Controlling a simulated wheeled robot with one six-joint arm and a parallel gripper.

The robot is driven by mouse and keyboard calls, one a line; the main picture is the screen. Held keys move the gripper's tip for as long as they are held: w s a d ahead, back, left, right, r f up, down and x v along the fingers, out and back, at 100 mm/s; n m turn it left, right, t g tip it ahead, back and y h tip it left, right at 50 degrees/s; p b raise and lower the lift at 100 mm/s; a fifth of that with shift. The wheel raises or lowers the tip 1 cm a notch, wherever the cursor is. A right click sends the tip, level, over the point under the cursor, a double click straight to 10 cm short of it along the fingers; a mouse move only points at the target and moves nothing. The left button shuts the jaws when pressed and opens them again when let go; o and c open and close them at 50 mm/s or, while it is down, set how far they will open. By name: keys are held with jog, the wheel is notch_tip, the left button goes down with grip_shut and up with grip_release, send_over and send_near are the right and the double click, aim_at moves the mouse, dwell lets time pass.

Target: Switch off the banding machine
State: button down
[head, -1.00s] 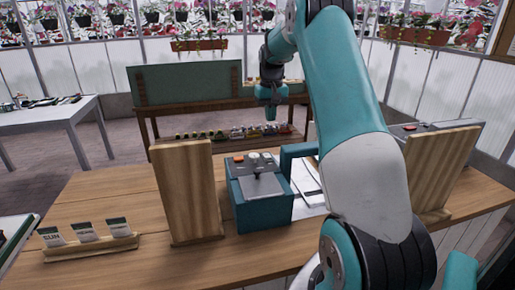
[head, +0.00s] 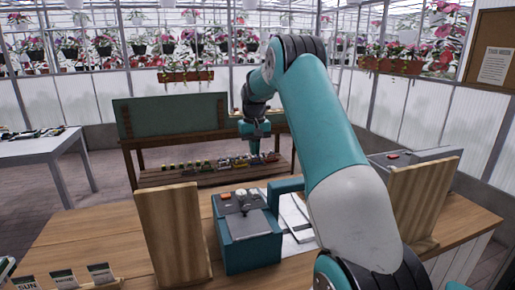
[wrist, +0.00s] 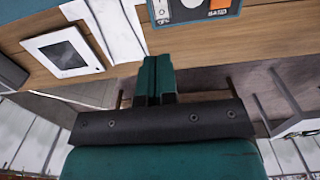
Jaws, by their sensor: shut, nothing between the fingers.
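A teal machine (head: 248,240) stands on the wooden counter in the head view. It has a red-orange button (head: 226,196) and pale round controls (head: 241,194) on its back top edge, and a grey plate on top. A teal arm piece reaches out from its right side. My gripper (head: 255,147) hangs in the air beyond the machine, pointing down, apart from it. In the wrist view my gripper (wrist: 156,78) is shut and empty. A machine panel (wrist: 190,10) with an orange patch (wrist: 221,4) and a small label shows at the top edge, partly cut off.
Upright wooden boards stand left (head: 172,235) and right (head: 415,200) of the machine. A grey device (head: 430,158) with a red button sits behind the right board. A low bench (head: 210,172) with small items stands behind.

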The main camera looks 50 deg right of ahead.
jog(key=shift+r, duration=0.1)
notch_tip(320, 180, up, 14)
jog(key=w+d+p, duration=0.1)
jog(key=shift+w+p, duration=0.3)
jog(key=shift+w, duration=0.05)
dwell(0.3)
dwell(0.5)
